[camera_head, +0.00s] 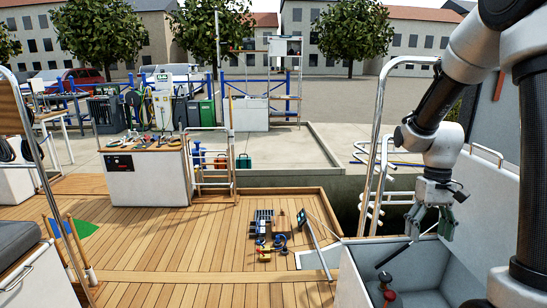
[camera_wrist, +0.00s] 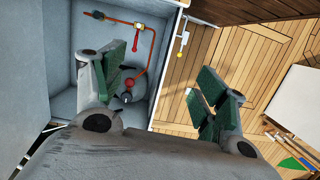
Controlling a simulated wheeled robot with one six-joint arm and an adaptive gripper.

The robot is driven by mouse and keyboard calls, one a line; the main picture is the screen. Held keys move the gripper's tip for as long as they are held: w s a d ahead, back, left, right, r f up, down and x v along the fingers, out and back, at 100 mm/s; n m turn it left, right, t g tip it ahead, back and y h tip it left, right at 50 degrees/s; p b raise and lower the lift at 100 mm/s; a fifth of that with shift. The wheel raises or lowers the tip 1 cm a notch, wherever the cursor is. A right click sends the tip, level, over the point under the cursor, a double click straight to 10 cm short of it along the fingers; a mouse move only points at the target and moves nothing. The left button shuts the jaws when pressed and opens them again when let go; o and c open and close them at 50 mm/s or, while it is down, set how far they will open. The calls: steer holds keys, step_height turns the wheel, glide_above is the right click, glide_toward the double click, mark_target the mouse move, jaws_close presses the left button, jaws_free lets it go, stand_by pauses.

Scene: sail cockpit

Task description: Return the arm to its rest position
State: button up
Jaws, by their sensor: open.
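My arm (camera_head: 433,140) reaches down from the upper right in the head view. My gripper (camera_head: 428,222) hangs over the edge of an open grey locker (camera_head: 425,276), pointing down. In the wrist view my gripper (camera_wrist: 165,88) has its two green-padded fingers wide apart, with nothing between them. The left finger overlaps the view of the locker and the right finger overlaps the wooden deck. No object is held.
The locker holds a red knob (camera_head: 390,295) and an orange pipe with a red handle (camera_wrist: 135,44). A dark rod (camera_head: 393,254) slants over its edge. Metal rails (camera_head: 377,140) stand left of my gripper. Tools (camera_head: 266,232) lie on the deck (camera_head: 170,250); open deck lies left.

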steer(key=s+a+r+t, duration=0.2)
steer(key=s+r+t, duration=0.1)
steer(key=s+r, duration=0.5)
steer(key=s+a+r+t, duration=0.1)
steer(key=s+r+t, duration=0.2)
steer(key=s+r, duration=0.5)
steer(key=shift+a+r+t, duration=0.15)
steer(key=shift+a+t, duration=0.15)
steer(key=shift+a, duration=0.05)
steer(key=shift+s, duration=0.1)
